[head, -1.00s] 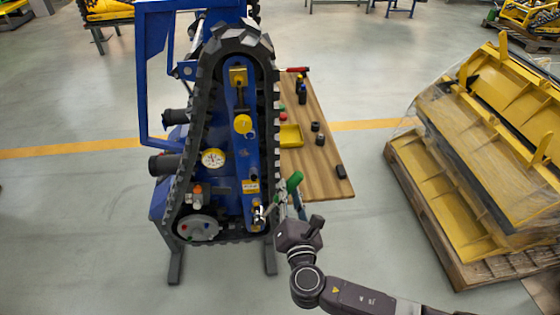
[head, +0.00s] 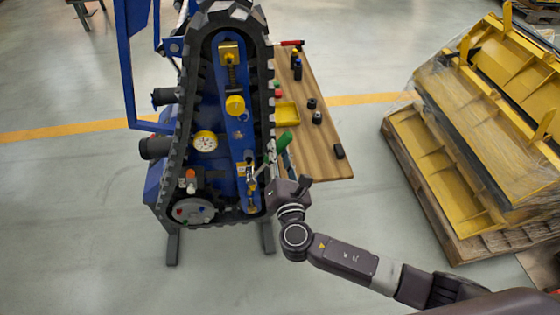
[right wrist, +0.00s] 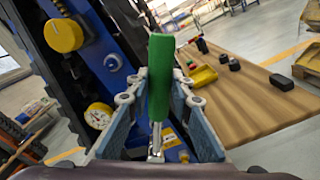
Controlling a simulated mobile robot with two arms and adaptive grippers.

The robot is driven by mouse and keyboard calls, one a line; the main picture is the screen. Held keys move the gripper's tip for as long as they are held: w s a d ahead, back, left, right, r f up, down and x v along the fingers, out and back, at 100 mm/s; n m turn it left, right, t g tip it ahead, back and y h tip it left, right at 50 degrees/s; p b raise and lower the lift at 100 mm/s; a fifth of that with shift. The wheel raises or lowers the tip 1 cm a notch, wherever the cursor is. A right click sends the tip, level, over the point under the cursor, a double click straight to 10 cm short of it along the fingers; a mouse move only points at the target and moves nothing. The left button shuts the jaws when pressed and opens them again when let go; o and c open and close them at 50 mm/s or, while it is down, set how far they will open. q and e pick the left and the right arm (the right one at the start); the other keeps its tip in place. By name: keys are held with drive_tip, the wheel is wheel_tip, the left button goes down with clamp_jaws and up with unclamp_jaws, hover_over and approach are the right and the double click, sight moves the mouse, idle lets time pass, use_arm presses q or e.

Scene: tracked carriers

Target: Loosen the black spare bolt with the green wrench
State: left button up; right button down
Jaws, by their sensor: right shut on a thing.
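My right gripper (head: 272,168) is shut on the green wrench (head: 284,139) beside the right edge of the tracked carrier (head: 238,115). In the right wrist view, the green handle (right wrist: 160,75) stands up between the gripper's fingers (right wrist: 160,100). The wrench's silver shaft (right wrist: 156,140) runs down from it. In the head view, the gripper is near the lower end of the carrier's blue side arm. I cannot make out the black spare bolt for sure; it is too small or hidden. My left gripper is not in view.
A wooden table (head: 328,150) stands right of the carrier, with a yellow tray (head: 287,113), a red-handled tool (head: 292,43) and small black parts. A pallet of yellow parts (head: 440,180) is farther right. The floor between them is clear.

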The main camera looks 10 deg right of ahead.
drive_tip(key=d+f+m+b, duration=0.7)
drive_tip(key=f+m+b, duration=0.4)
drive_tip(key=b, duration=0.9)
drive_tip(key=shift+w+f+m+b, duration=0.3)
drive_tip(key=shift+f+b, duration=0.1)
drive_tip(key=shift+f, duration=0.55)
